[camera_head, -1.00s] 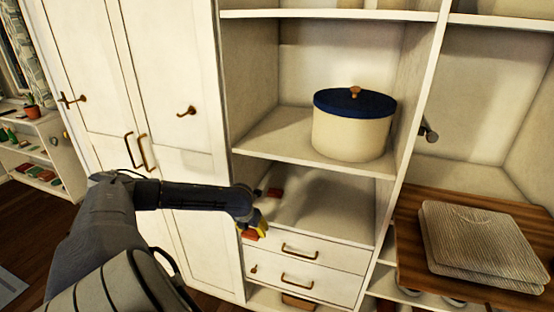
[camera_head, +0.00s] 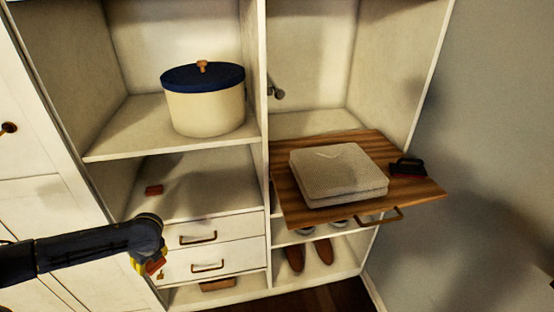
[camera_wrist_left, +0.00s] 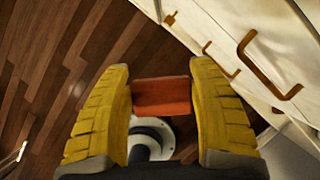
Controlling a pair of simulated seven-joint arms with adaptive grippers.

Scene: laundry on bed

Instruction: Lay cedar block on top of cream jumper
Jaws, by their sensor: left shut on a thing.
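A folded cream jumper (camera_head: 338,168) with a ribbed knit lies on a wooden pull-out board (camera_head: 425,190) in the right bay of the wardrobe. My left gripper (camera_head: 152,262) is in front of the drawers, low and left of the jumper. It is shut on a reddish-brown cedar block (camera_wrist_left: 162,97), which sits between the yellow fingers in the left wrist view. Part of the block (camera_head: 155,265) shows under my wrist in the head view. A similar reddish block (camera_head: 154,189) lies on the open shelf above the drawers. My right gripper is out of view.
A dark brush with a red part (camera_head: 408,167) lies on the board right of the jumper. A cream pot with a blue lid (camera_head: 205,100) stands on the upper shelf. An upright divider (camera_head: 262,130) separates the bays. Brown shoes (camera_head: 310,255) stand below the board.

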